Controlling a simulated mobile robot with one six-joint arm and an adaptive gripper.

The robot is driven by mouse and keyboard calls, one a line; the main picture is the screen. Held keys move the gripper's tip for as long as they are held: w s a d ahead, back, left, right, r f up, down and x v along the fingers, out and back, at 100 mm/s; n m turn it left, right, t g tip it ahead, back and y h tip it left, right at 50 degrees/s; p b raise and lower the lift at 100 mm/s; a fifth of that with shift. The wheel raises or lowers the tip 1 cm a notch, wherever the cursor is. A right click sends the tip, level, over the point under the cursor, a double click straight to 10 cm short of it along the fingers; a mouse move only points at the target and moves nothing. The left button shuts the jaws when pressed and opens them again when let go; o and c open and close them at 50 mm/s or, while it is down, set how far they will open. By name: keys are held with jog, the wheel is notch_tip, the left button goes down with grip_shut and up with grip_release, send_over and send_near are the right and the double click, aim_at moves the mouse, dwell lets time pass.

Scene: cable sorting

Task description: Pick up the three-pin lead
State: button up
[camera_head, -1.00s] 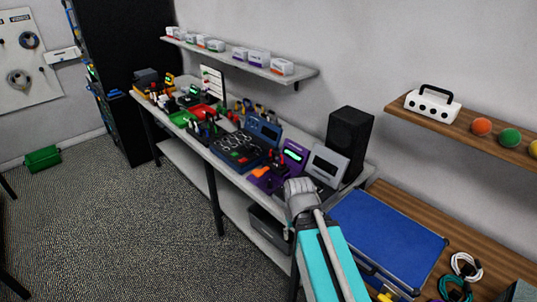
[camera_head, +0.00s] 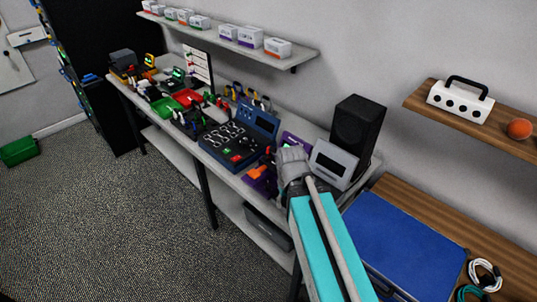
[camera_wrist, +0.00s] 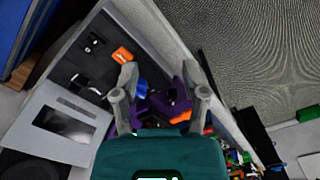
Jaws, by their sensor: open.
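I cannot pick out the three-pin lead for certain in either view. My gripper (camera_head: 292,160) is in front of the bench in the head view, overlapping the purple device (camera_head: 297,139) near the grey device (camera_head: 334,163). In the wrist view my gripper (camera_wrist: 158,84) is open, its two fingers apart, with nothing seen held. Beyond and between the fingers are a purple item (camera_wrist: 176,98) and a blue item (camera_wrist: 140,88). An orange piece (camera_wrist: 122,55) lies left of the fingers. The fingers hide part of this cluster.
A black speaker (camera_head: 357,130) stands behind the grey device. A blue-topped case (camera_head: 405,240) and a coiled white cable (camera_head: 485,274) lie on the wooden desk at right. A dark blue console (camera_head: 236,143) and red tray (camera_head: 187,97) crowd the bench. A shelf (camera_head: 225,37) runs above.

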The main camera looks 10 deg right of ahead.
jog(key=shift+w+d, duration=0.15)
jog(key=shift+d, duration=0.15)
jog(key=shift+o, duration=0.6)
jog(key=shift+d, duration=0.1)
jog(key=shift+w+r, duration=0.2)
jog(key=shift+w, duration=0.1)
notch_tip(320, 180, up, 10)
jog(key=n+p, duration=0.7)
jog(key=p, duration=0.3)
send_over(274, 149)
jog(key=shift+f, duration=0.1)
jog(key=shift+f, duration=0.15)
notch_tip(274, 149, down, 8)
jog(key=b, duration=0.8)
jog(key=shift+f, duration=0.15)
